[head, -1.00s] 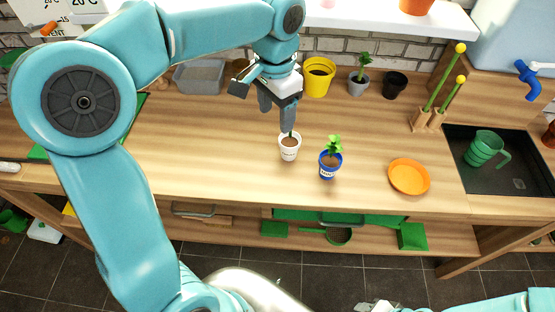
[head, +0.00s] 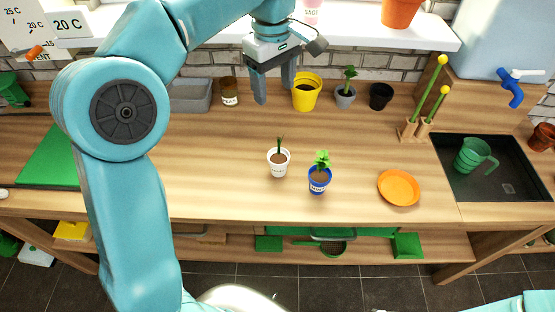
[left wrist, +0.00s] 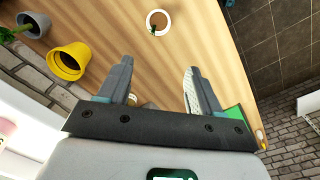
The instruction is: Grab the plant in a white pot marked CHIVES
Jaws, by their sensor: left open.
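The white pot (head: 278,168) with a label and a thin green plant stands upright on the wooden bench in the head view. Its lettering is too small to read for sure. In the left wrist view the white pot (left wrist: 158,22) shows at the top, beyond the fingertips. My left gripper (head: 274,98) is open and empty, pointing down, above and behind the pot, clear of it. In the left wrist view its two fingers (left wrist: 157,66) are spread with bare bench between them. My right gripper is not in view; only part of an arm shows at lower right.
A blue pot (head: 319,181) with a leafy plant stands close to the white pot's right. An orange plate (head: 399,188) lies further right. A yellow pot (head: 306,92), grey pot (head: 345,97) and black pot (head: 381,97) stand behind. The bench left of the white pot is clear.

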